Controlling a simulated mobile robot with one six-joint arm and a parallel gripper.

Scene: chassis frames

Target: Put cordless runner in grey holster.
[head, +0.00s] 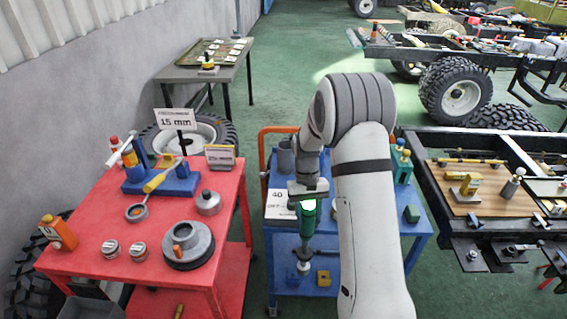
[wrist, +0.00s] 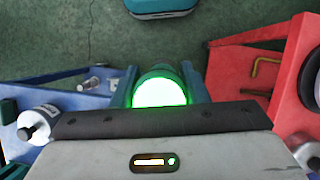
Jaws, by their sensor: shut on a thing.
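The cordless runner (head: 307,220) is a green tool with a dark lower part. It hangs roughly upright below my gripper (head: 308,192), in front of the blue cart's near side. In the wrist view its round end (wrist: 159,92) glows green-white between my gripper's fingers (wrist: 160,84), which are shut on it. A grey cup-like holder (head: 286,158), apparently the grey holster, stands on the blue cart behind and left of my gripper. The runner is apart from it. My arm hides part of the cart top.
The blue cart (head: 416,229) carries a white card (head: 279,205) marked 40 and a green box (head: 411,213). The red cart (head: 90,240) at left holds several tools and grey parts. A chassis frame (head: 440,220) stands close on the right. Green floor shows between the carts.

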